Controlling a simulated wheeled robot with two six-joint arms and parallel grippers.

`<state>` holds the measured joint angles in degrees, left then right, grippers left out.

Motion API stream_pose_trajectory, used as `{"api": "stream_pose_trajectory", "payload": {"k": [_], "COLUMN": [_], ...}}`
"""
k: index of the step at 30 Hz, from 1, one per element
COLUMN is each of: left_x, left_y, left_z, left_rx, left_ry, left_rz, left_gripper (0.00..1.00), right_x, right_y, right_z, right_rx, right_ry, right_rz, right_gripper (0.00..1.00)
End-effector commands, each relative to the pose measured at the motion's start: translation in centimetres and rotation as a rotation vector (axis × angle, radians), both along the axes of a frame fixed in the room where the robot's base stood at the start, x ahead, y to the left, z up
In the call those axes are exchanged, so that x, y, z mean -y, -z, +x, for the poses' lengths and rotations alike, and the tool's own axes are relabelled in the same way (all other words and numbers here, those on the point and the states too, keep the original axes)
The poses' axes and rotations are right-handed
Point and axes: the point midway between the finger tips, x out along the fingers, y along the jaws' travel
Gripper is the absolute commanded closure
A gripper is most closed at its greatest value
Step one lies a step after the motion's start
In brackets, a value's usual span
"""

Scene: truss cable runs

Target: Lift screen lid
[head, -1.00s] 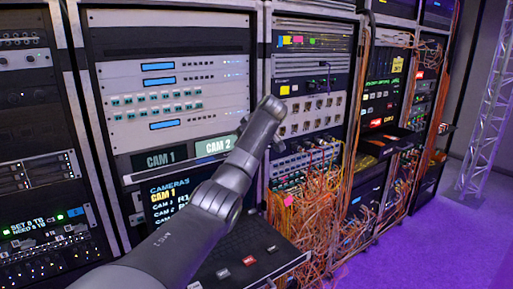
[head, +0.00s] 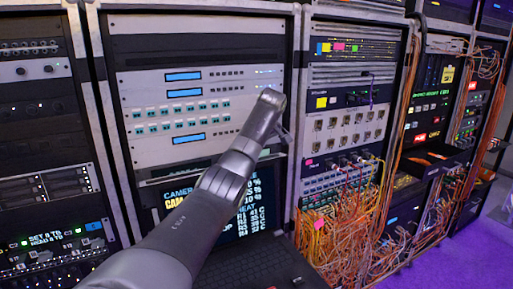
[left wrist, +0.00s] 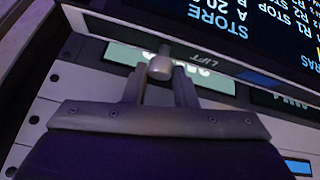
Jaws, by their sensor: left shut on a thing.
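The screen lid (head: 264,200) is a dark panel with white and yellow camera text, standing raised in front of the middle rack in the head view. My left arm crosses part of it. In the left wrist view the screen (left wrist: 255,40) appears upside down, with a strip marked LIFT on its edge. My left gripper (left wrist: 160,82) is shut on a small rounded metal knob (left wrist: 160,66) at that edge. My right gripper is in no view.
A dark keyboard deck (head: 265,272) lies below the screen. Loose orange cables (head: 345,235) hang at the right rack, close to the deck. Grey rack panels (head: 200,80) stand behind the arm. Purple floor (head: 465,250) is open at the far right.

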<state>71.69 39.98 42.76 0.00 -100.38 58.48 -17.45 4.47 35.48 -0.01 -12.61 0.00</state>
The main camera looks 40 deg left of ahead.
Motion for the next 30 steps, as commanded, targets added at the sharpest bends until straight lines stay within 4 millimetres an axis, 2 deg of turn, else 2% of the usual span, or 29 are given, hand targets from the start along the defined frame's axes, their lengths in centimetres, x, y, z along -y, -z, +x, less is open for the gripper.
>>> {"api": "stream_pose_trajectory", "payload": {"k": [3,4,8,9,20,23,30], "left_x": [0.3,0.3,0.3,0.3,0.5,1.2,3.9], "left_y": [0.3,0.3,0.3,0.3,-0.4,-1.4,-6.3], "left_z": [0.1,0.1,0.1,0.0,0.0,-0.3,-1.3], "left_rx": [-0.003,-0.003,-0.005,-0.005,-0.002,0.001,0.002], "left_ry": [0.004,0.004,0.003,0.003,0.002,0.004,0.004], "left_rz": [-0.008,-0.009,-0.007,-0.007,-0.004,-0.004,-0.004], "left_gripper": [1.0,0.74,0.57,0.55,0.55,0.55,0.55], "right_x": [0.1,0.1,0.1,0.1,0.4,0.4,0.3], "right_y": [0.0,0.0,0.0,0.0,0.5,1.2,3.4], "right_z": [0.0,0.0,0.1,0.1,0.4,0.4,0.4], "right_rx": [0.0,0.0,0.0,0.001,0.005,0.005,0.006], "right_ry": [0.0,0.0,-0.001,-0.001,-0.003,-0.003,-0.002], "right_rz": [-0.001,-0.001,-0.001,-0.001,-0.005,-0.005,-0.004], "right_gripper": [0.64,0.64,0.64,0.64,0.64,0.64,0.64]}}
